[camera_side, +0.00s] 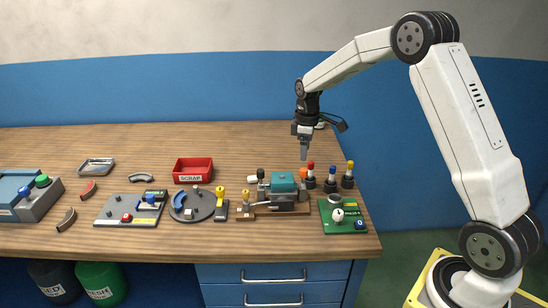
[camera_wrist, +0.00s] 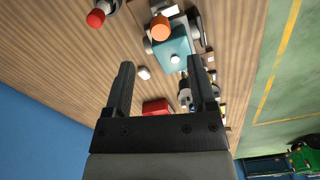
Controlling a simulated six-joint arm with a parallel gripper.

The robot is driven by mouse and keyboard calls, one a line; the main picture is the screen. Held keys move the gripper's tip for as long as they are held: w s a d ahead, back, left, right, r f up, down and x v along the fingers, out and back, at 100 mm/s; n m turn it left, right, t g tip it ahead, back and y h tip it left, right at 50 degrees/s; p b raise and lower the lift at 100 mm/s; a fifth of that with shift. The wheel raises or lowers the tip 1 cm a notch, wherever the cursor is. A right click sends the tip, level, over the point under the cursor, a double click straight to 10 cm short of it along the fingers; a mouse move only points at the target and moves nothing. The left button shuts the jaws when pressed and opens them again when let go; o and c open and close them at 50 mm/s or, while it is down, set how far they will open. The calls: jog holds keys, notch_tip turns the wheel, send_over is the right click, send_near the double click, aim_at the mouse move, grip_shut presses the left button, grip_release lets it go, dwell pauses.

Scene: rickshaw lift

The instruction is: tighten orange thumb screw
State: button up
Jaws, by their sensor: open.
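The orange thumb screw (camera_side: 303,173) sits at the right end of the teal-topped fixture (camera_side: 281,182). In the wrist view the orange screw (camera_wrist: 160,27) shows as a round knob above the teal block (camera_wrist: 173,54), beyond my fingertips. My gripper (camera_side: 303,153) hangs pointing down above and behind the fixture, apart from it. In the wrist view the gripper (camera_wrist: 161,62) has its two dark fingers wide apart, with nothing held between them.
Red, dark and yellow-capped posts (camera_side: 331,181) stand close right of the fixture. A green board (camera_side: 345,217) lies in front of them. A red scrap bin (camera_side: 194,169) and a round dark plate (camera_side: 190,207) are to the left.

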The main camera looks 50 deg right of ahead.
aim_at(304, 170)
jog(key=shift+f, duration=3.65)
grip_shut()
